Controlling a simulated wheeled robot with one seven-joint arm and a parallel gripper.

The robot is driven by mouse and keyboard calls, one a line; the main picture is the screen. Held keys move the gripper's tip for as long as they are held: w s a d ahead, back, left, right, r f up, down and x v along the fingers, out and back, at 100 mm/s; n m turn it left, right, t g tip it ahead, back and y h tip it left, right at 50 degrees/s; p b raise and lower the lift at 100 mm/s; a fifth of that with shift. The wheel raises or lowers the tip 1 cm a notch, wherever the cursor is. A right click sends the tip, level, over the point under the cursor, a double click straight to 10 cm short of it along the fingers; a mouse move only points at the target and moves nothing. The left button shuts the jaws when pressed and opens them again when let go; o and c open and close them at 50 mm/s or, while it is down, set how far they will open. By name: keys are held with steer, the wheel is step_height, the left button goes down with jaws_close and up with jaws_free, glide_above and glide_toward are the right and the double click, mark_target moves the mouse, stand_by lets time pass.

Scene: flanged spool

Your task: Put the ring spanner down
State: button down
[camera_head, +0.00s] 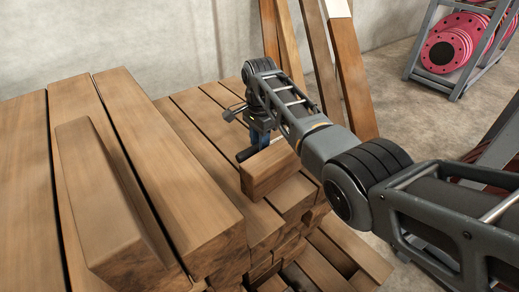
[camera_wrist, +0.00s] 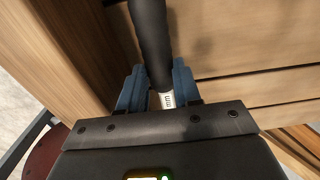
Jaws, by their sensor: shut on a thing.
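The ring spanner (camera_wrist: 152,40) shows in the wrist view as a dark, rounded handle with a pale marked part between the blue jaws. My gripper (camera_wrist: 158,88) is shut on it. In the head view my gripper (camera_head: 260,138) is low over the stacked timber, partly behind a short wooden block. A dark end of the spanner (camera_head: 245,154) sticks out to its left, close above the beams. I cannot tell whether it touches the wood. The spanner's ring end is not clearly visible.
Stacked timber beams (camera_head: 190,170) fill the left and middle. A loose beam (camera_head: 100,195) lies on top at left, and a short block (camera_head: 268,170) stands just in front of my gripper. Planks (camera_head: 345,75) lean behind. A rack with red flanged spools (camera_head: 446,50) stands back right.

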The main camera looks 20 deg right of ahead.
steer(key=shift+f+b, duration=0.55)
steer(key=shift+f, duration=1.25)
steer(key=c, duration=0.8)
jaws_free()
